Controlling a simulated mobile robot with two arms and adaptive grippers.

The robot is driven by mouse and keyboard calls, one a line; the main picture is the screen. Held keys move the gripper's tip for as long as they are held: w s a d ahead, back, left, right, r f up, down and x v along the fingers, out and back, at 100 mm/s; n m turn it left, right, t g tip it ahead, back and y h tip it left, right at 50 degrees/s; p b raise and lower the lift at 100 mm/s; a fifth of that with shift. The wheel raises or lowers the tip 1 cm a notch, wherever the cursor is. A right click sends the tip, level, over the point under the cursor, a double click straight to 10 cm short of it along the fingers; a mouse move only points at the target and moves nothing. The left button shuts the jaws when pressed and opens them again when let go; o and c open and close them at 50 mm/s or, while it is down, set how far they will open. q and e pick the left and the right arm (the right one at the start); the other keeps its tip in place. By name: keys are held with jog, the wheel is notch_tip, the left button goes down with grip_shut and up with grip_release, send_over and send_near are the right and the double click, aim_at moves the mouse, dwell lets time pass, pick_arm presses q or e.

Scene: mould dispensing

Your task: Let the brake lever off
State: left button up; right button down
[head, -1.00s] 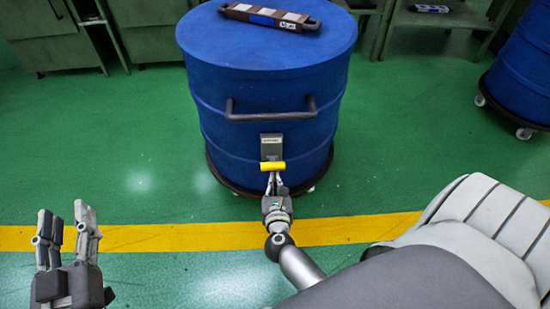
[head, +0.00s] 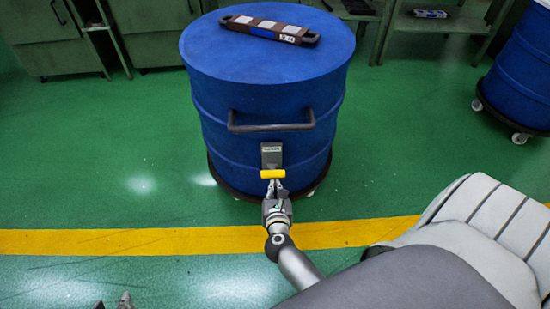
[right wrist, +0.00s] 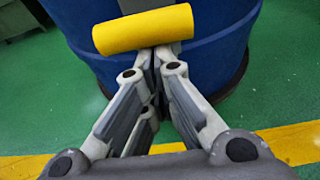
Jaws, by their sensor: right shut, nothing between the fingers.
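The brake lever is a yellow bar (head: 272,174) below a grey bracket (head: 271,154) on the front of a blue drum (head: 230,100). My right gripper (head: 274,184) is shut and empty, with its fingertips just under the yellow bar. In the right wrist view the yellow bar (right wrist: 143,30) lies across the top of the closed fingers (right wrist: 160,56); I cannot tell whether they touch it. Only the tips of my left gripper (head: 113,302) show at the bottom edge, so its opening cannot be told.
A dark handle (head: 270,127) is on the drum's front, above the bracket. A dark bar-shaped item (head: 270,29) lies on its lid. A second blue drum (head: 522,85) stands on casters at right. Green cabinets line the back. The green floor at left is clear.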

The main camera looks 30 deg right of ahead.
pick_arm(q)
jog(key=shift+s+a+f+g, duration=0.15)
jog(key=shift+s+f+g, duration=0.1)
jog(key=shift+s, duration=0.2)
jog(key=shift+s+a+f+g, duration=0.15)
jog(key=shift+s+f+g, duration=0.1)
jog(key=shift+s, duration=0.2)
pick_arm(e)
jog(key=shift+w+r, duration=0.1)
jog(key=shift+r, duration=0.05)
jog(key=v, duration=0.8)
jog(key=shift+a, duration=0.2)
